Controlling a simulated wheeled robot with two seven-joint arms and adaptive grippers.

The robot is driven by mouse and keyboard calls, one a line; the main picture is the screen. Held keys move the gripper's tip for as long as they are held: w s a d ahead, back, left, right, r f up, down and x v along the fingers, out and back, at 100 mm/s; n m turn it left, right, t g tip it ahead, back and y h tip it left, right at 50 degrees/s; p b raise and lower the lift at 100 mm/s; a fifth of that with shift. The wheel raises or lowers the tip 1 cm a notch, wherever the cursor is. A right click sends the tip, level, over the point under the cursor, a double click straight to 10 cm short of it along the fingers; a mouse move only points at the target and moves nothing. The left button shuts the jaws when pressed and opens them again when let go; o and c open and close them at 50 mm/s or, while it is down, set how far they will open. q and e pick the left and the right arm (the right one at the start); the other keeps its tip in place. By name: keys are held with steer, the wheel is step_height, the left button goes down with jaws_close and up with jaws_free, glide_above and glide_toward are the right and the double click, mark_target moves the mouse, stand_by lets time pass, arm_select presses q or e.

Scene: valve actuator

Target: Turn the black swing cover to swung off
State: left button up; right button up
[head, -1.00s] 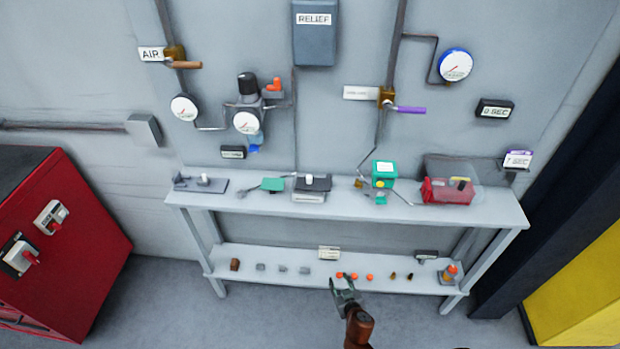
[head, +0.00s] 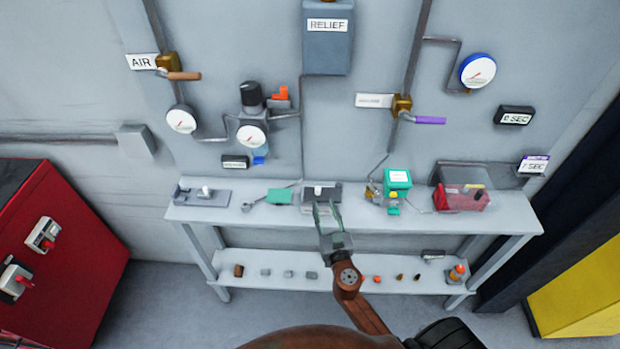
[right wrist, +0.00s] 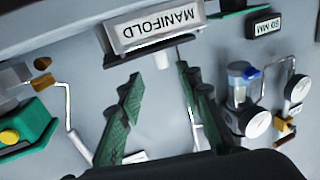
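A dark block with a black top and a small white post (head: 318,187) sits mid-bench; I take its black part to be the swing cover. In the right wrist view a black strip (right wrist: 140,51) lies along the white MANIFOLD label (right wrist: 155,25), with a white post (right wrist: 162,60) beside it. My right gripper (head: 326,208) is open and empty in front of this block, and its tips hide part of it. In the wrist view its green fingers (right wrist: 158,75) stand apart, pointing toward the post, with nothing between them. My left gripper is not in view.
The bench (head: 240,214) also carries a green plate (head: 280,196), a green box (head: 397,179) and a red box (head: 462,198). A regulator with a gauge (head: 252,135) hangs on the wall behind. A red cabinet (head: 70,250) stands left.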

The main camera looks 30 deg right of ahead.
mark_target(319, 191)
steer(key=shift+x, duration=1.05)
steer(key=p+x, duration=0.1)
steer(key=x, duration=0.4)
steer(key=shift+w+r+p, duration=0.15)
steer(key=shift+w+p, duration=0.25)
steer(key=shift+w, duration=0.25)
steer(key=shift+w+d, duration=0.1)
steer(key=shift+w, duration=0.05)
steer(key=shift+c, duration=0.2)
steer(key=c, duration=0.8)
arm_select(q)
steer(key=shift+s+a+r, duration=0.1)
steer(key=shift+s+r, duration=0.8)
arm_select(e)
jaws_close()
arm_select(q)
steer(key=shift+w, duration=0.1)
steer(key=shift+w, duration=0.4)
